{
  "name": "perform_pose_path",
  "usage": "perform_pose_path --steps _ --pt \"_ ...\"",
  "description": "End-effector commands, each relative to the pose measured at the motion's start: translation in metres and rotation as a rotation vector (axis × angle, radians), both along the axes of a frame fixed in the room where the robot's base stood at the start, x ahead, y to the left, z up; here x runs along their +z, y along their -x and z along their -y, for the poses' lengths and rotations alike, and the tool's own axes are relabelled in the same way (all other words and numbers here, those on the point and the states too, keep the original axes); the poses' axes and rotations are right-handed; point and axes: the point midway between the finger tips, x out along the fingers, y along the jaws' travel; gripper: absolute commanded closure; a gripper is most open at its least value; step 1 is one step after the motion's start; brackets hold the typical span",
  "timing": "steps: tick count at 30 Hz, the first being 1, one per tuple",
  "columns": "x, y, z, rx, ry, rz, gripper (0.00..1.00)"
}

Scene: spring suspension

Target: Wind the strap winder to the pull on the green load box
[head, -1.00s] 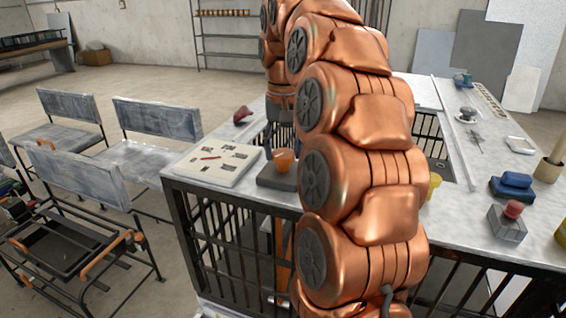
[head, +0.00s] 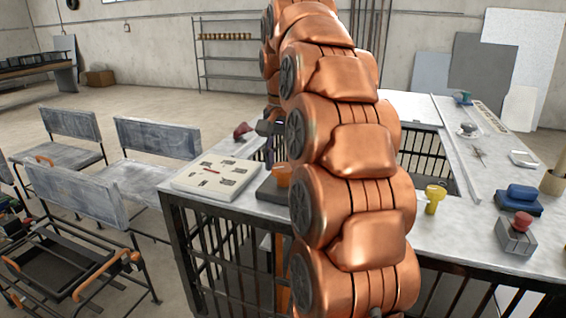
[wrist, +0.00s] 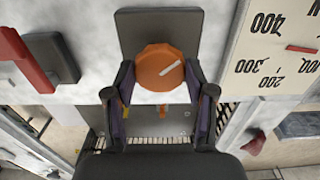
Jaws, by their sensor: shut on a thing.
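The strap winder is an orange round knob (wrist: 158,67) with a white mark pointing up and right, on a dark base plate (wrist: 135,22). My gripper (wrist: 160,78) is shut on the knob, with one finger on each side. In the head view the knob (head: 282,172) is partly hidden behind my arm. A pale board (wrist: 283,50) with printed numbers 200, 300 and 400 and a red pointer (wrist: 302,49) lies to the right in the wrist view. It also shows on the bench in the head view (head: 240,164). I cannot make out the green load box.
A red bar (wrist: 24,60) and a dark block (wrist: 52,58) lie left of the knob in the wrist view. A yellow object (head: 434,196), a blue block (head: 521,193) and a red-topped grey block (head: 517,236) sit on the bench's right. Chairs (head: 155,138) stand left.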

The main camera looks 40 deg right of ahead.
Motion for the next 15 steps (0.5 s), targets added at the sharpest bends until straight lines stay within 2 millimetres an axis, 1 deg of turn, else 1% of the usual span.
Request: perform_pose_path --steps 7,8,12,15 --pt "0.0006 0.0004 0.0009 -0.002 0.002 0.001 0.80" --pt "0.0006 0.0003 0.0010 -0.001 0.002 0.001 0.43" --pt "0.0005 0.0002 0.0007 -0.001 0.002 0.001 0.29" --pt "0.0003 0.0001 0.0004 0.000 0.001 0.001 0.20"
